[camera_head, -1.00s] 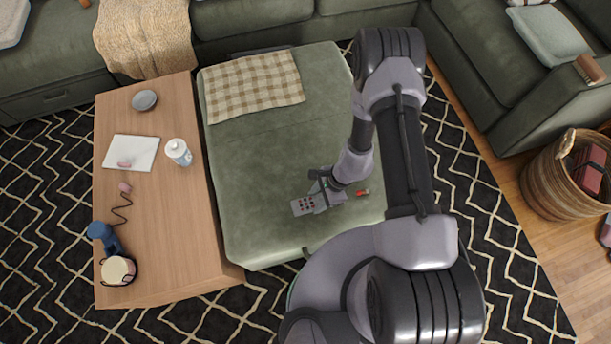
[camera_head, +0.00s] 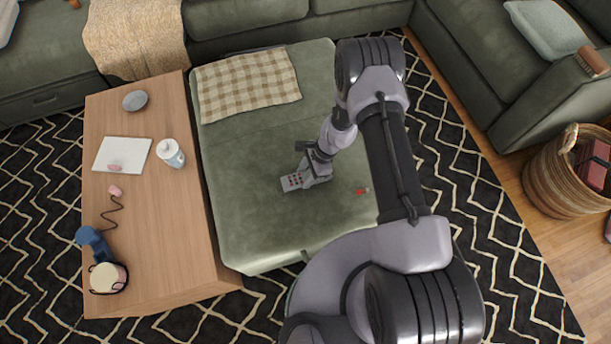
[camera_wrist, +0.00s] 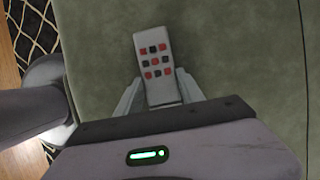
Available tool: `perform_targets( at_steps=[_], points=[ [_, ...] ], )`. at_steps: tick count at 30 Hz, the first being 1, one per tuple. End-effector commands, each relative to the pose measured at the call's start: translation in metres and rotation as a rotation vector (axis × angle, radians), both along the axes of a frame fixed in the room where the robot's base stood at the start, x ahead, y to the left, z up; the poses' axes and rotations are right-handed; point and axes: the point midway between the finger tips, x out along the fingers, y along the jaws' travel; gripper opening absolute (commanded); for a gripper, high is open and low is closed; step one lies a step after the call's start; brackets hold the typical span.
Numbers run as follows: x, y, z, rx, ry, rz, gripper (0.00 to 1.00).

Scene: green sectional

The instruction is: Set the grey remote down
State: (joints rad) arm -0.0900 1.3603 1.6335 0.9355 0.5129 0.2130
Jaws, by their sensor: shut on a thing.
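The grey remote (camera_head: 293,181), with red and dark buttons, is over the green ottoman (camera_head: 250,225). My gripper (camera_head: 308,172) is shut on its near end. In the wrist view the remote (camera_wrist: 155,60) points away from my gripper (camera_wrist: 160,98), button side toward the camera, with a finger on each side. The remote is close to the ottoman's top; I cannot tell whether it touches. The gripper hides its near end.
A small red item (camera_head: 361,191) lies on the ottoman right of my gripper. A checked cloth (camera_head: 248,86) covers the ottoman's back. The ottoman's front left is clear.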

Motion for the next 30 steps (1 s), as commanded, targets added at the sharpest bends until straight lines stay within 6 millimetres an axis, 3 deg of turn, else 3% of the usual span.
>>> perform_targets(
  at_steps=[6,7,10,20,30],
  points=[
    [0.0,0.0,-0.002,0.0,0.0,0.0,0.01],
    [0.0,0.0,-0.002,0.0,0.0,0.0,0.49],
    [0.0,0.0,-0.002,0.0,0.0,0.0,0.67],
    [0.0,0.0,0.002,0.0,-0.001,0.0,0.67],
    [0.01,-0.032,0.087,0.0,-0.001,-0.002,0.67]
  ],
)
